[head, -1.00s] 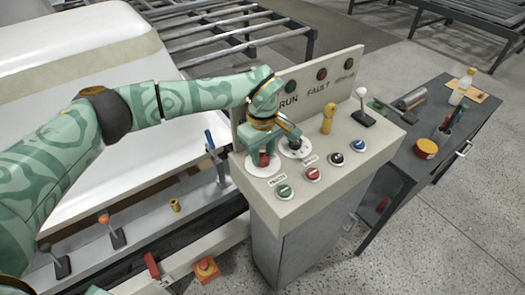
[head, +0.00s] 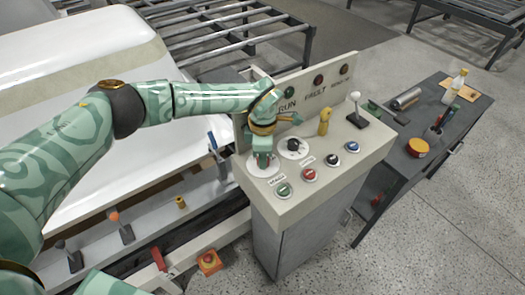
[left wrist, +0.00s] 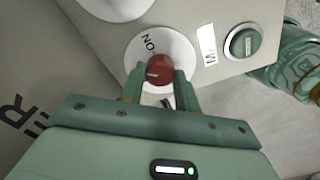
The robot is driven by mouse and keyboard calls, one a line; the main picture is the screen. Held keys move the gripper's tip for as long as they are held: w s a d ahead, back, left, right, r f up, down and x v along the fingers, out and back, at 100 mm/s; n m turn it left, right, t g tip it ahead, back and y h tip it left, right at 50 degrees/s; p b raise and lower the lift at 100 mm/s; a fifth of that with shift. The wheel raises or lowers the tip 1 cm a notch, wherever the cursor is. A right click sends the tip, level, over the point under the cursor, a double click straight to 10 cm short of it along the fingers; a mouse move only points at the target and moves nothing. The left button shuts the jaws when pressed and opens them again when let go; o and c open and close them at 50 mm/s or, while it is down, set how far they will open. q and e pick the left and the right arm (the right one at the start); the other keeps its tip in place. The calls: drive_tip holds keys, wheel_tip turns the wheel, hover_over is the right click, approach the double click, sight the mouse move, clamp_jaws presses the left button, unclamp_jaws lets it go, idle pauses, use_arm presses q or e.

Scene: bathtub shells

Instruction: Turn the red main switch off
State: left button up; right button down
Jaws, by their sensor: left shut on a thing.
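The red main switch (left wrist: 157,70) is a red round knob on a white disc (left wrist: 134,55) marked ON in the left wrist view. A pale mark shows on the knob's face; other lettering near the fingers is mostly covered. My left gripper (left wrist: 159,78) is shut on the knob, one finger on each side. In the head view, my left gripper (head: 263,159) points down at the console's (head: 310,196) left end and mostly hides the knob, with the white disc around it. My right gripper is not in view.
A black knob (head: 293,145) on a white disc sits close right of my gripper. Green (head: 284,189), red (head: 309,174) and other buttons line the front. A panel (head: 318,88) with lamps rises behind.

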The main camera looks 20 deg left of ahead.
use_arm(q)
drive_tip(key=n+p, duration=0.1)
drive_tip(key=n, duration=0.2)
drive_tip(key=shift+r+n+p, duration=0.15)
drive_tip(key=shift+n+p, duration=0.2)
drive_tip(key=shift+n, duration=0.05)
drive_tip(key=shift+n+p, duration=0.75)
drive_tip(key=shift+n, duration=1.05)
drive_tip(key=o, duration=1)
wheel_tip(320, 180, up, 16)
drive_tip(key=shift+p, duration=0.7)
